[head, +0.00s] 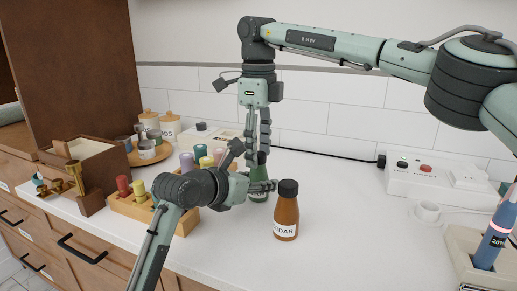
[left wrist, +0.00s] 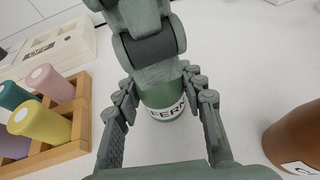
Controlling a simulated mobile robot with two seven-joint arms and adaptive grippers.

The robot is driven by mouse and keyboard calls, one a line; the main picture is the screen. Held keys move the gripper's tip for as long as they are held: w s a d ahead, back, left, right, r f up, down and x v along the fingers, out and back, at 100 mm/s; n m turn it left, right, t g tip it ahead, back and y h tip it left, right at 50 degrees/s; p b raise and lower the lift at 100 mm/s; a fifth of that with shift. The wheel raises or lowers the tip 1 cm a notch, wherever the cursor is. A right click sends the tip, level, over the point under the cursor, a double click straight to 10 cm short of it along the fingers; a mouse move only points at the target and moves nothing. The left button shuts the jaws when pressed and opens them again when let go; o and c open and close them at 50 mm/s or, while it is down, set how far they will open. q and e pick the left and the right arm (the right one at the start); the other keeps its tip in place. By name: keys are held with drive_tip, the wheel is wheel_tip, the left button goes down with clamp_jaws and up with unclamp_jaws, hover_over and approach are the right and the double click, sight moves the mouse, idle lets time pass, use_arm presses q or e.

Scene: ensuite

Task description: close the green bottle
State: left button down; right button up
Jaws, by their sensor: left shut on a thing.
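The green bottle (head: 259,190) stands upright on the white counter, partly hidden by my left gripper. The left wrist view shows its green body and white label (left wrist: 165,111). My left gripper (head: 264,187) reaches in from the left and is shut on the bottle's body, one finger on each side. My right gripper (head: 259,143) points straight down over the bottle's top. In the left wrist view it covers the bottle's neck. A dark cap shows only in part between its fingertips. I cannot tell whether the fingers grip it or how it sits.
A brown bottle (head: 286,216) with a black cap stands close to the right of the green one. A wooden rack (head: 127,208) with coloured pegs stands at the left. A white switch box (head: 432,179) is at the back right. The counter between is clear.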

drive_tip(key=shift+r, duration=0.1)
wheel_tip(320, 180, up, 12)
idle(0.6)
use_arm(q)
drive_tip(key=c, duration=0.8)
unclamp_jaws()
drive_tip(key=shift+c, duration=0.2)
drive_tip(key=shift+s, duration=0.1)
drive_tip(key=v, duration=1.1)
drive_tip(key=shift+a, duration=0.15)
drive_tip(key=shift+s+a+r, duration=0.15)
drive_tip(key=shift+s, duration=0.15)
